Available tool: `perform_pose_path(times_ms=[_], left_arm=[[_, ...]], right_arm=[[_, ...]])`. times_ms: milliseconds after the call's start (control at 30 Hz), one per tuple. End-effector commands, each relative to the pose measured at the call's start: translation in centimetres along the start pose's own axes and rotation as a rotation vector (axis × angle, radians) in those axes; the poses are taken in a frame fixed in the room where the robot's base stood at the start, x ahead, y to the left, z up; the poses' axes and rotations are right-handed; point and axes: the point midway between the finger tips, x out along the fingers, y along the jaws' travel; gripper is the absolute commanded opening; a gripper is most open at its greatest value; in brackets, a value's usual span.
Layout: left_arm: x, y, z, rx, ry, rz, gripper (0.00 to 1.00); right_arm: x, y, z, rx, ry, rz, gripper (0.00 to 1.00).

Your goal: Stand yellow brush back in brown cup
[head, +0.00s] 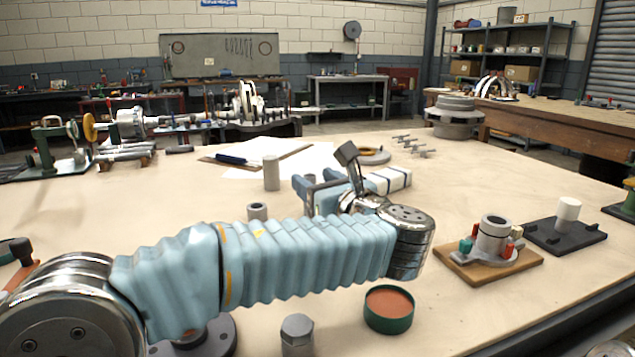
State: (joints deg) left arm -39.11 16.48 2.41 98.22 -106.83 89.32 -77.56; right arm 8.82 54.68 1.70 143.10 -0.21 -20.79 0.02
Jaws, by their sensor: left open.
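I cannot make out a yellow brush or a brown cup; my left arm hides part of the table. A round green container with a brown inside (388,309) stands at the near edge, to the right of and below my forearm. My left gripper (322,180) is open beyond the forearm, over the middle of the table. I see nothing between its fingers. My right gripper is not in view.
A grey cylinder (271,173) and a short hollow one (257,211) stand left of the gripper. A white block with dark bands (388,180) lies beside it. A wooden board with a grey flanged part (492,240) is at right.

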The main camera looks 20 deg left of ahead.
Motion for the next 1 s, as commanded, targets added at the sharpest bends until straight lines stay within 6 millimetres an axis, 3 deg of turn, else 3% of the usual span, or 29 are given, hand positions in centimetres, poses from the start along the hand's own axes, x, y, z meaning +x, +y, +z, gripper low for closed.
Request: perform_pose_path(times_ms=[233, 500, 700, 1000], left_arm=[[-2.3, -0.1, -0.1, -0.001, -0.001, -0.005, 0.54], [-8.9, -0.1, -0.1, 0.0, -0.001, -0.005, 0.54], [-12.5, -0.1, 0.0, 0.0, -0.001, -0.003, 0.54], [-13.9, 0.0, 0.0, 0.0, 0.0, 0.0, 0.54]], right_arm=[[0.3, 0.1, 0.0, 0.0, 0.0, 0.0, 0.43], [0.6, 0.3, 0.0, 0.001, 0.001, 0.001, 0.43], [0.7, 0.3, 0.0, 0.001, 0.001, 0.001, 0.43], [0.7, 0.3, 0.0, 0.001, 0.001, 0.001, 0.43]])
